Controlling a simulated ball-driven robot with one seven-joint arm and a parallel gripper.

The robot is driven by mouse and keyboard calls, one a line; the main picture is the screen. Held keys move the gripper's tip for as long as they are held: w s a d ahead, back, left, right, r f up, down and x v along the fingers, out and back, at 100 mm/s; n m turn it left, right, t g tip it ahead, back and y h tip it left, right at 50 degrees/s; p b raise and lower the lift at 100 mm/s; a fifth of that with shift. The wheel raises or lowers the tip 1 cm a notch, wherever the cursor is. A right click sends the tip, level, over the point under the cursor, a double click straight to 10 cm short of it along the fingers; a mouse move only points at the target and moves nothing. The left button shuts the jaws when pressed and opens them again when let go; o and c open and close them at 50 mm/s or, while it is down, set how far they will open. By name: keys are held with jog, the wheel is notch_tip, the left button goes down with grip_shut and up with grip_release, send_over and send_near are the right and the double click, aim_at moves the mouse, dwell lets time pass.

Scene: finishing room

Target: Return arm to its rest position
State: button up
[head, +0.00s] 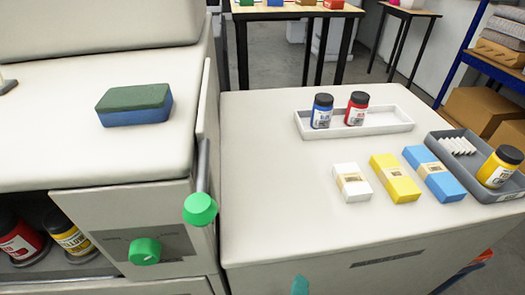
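Neither my arm nor my gripper can be made out in the head view. A small teal piece (300,286) shows at the bottom edge, in front of the right-hand worktop; I cannot tell what it belongs to.
A machine with a green knob (145,251) and a green-ended lever (200,208) stands left; a green-and-blue block (135,105) lies on it. The right worktop (270,180) holds a white tray (388,129), wrapped blocks (394,178) and a grey tray (507,193). Its left half is clear.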

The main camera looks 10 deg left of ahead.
jog(key=s+d+f+m+g+h, duration=0.1)
jog(key=d+f+m+g, duration=0.4)
jog(key=d, duration=0.7)
jog(key=s+d+f+m+g+y, duration=0.3)
jog(key=s+d+f+m+g, duration=0.4)
jog(key=s+d, duration=0.55)
notch_tip(320, 180, up, 11)
jog(key=t+p, duration=0.2)
jog(key=p, duration=1)
jog(key=shift+d+r+n+y, duration=0.15)
jog(key=shift+d+n+y, duration=0.15)
jog(key=shift+n, duration=0.1)
jog(key=shift+c, duration=0.3)
